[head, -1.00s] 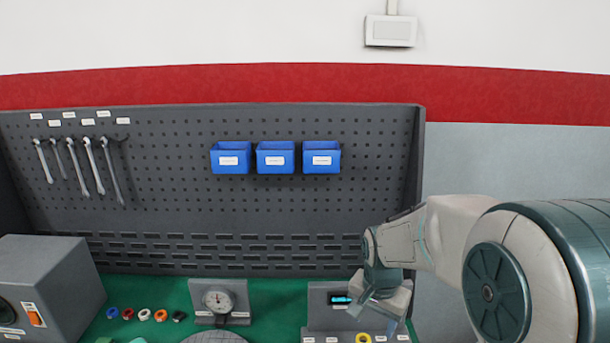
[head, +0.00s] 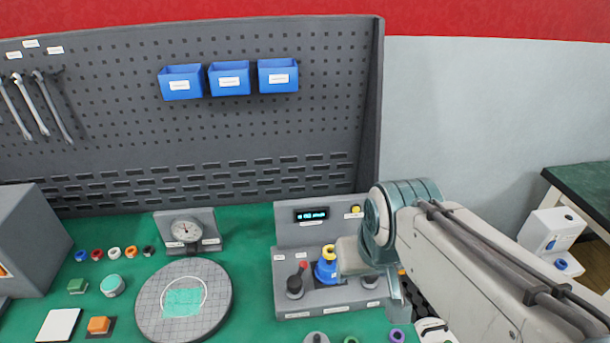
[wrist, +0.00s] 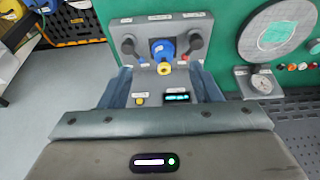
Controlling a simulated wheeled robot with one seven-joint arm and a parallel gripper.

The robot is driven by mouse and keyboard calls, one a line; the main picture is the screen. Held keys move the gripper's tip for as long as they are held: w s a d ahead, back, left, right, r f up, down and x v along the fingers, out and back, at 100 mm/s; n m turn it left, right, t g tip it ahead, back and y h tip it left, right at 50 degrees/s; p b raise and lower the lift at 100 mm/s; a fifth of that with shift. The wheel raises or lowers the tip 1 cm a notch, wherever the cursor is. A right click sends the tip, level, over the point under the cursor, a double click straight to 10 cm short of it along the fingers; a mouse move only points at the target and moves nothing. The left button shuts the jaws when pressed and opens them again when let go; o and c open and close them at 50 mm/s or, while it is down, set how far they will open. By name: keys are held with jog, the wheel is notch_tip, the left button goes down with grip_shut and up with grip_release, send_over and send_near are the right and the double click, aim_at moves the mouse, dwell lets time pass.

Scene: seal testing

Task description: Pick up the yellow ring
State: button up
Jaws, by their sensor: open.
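The yellow ring (head: 329,252) sits at the top of a blue knob-like part (head: 326,272) on the grey test fixture (head: 310,298). I cannot tell the gap in depth between fingers and ring. In the head view my arm hides the fixture's right part.
Dark knobs (head: 295,285) flank the blue part. A display (head: 311,215) and a yellow button (head: 355,210) are on the panel behind. A purple ring (head: 396,335) lies in front. A round plate (head: 184,300) and a dial gauge (head: 187,231) stand left.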

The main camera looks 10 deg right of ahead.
jog(key=w+f+n+g+h+b, duration=0.2)
jog(key=w+n+b, duration=0.2)
jog(key=w, duration=0.7)
jog(key=n+g+y+b, duration=0.2)
jog(key=n+b, duration=0.1)
send_over(330, 253)
notch_tip(330, 253, down, 3)
jog(key=shift+n, duration=0.3)
notch_tip(330, 253, down, 9)
jog(key=shift+w+r, duration=0.15)
jog(key=shift+r, duration=0.05)
jog(key=shift+f+p, duration=0.4)
jog(key=shift+f, duration=2.3)
jog(key=c, duration=1.1)
jog(key=shift+r, duration=0.15)
